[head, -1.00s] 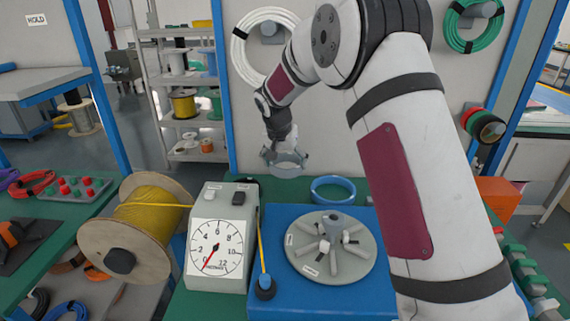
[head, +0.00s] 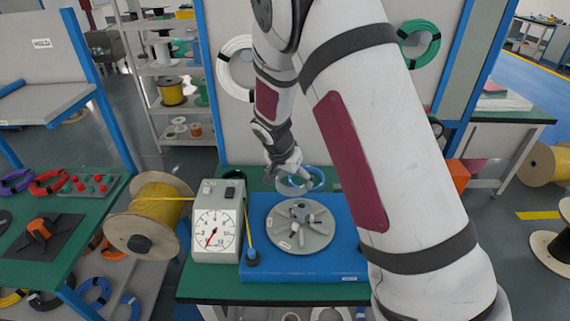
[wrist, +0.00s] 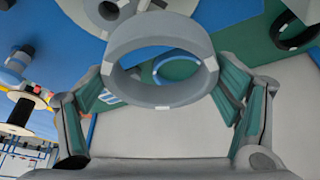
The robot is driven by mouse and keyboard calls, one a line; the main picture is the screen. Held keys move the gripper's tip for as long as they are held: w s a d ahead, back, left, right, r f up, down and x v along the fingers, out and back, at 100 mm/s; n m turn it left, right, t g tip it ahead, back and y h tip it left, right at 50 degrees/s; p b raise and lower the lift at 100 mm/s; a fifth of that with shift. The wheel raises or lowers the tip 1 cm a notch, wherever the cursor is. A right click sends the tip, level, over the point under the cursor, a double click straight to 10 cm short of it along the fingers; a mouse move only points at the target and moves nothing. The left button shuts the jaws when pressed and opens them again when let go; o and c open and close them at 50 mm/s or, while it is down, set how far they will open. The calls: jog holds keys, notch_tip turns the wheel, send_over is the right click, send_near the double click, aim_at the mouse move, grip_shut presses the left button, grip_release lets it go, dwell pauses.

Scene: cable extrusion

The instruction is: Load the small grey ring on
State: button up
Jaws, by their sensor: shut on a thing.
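My gripper (wrist: 162,92) is shut on a small grey ring (wrist: 160,38), which fills the middle of the wrist view between the green-padded fingers. In the head view the ring (head: 288,190) hangs below my gripper, behind the round grey turntable (head: 300,243). The turntable lies on a blue base (head: 345,262) and has a short central post with several radial arms. It shows partly at the top of the wrist view (wrist: 80,12). Whether the ring touches anything below is hard to tell.
A blue ring (head: 320,179) lies on the green bench behind the base, partly hidden by the grey ring. A dial box (head: 215,225) and a spool of yellow cable (head: 158,212) stand left of the base. My arm covers the right side.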

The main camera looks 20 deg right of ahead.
aim_at(301, 197)
jog(key=shift+m, duration=0.3)
jog(key=s, duration=0.1)
jog(key=s+r+p, duration=0.1)
jog(key=s, duration=0.1)
jog(key=s+r+p, duration=0.1)
jog(key=s, duration=0.1)
jog(key=shift+s+d+r, duration=0.1)
jog(key=shift+s+d, duration=0.05)
jog(key=shift+d, duration=0.2)
jog(key=shift+s+p, duration=0.3)
jog(key=shift+s, duration=0.05)
jog(key=shift+f+b, duration=0.75)
jog(key=shift+f, duration=1.4)
jog(key=shift+f+b, duration=0.75)
jog(key=shift+f, duration=2.3)
jog(key=shift+f, duration=0.5)
jog(key=o, duration=1.1)
jog(key=shift+c, duration=0.2)
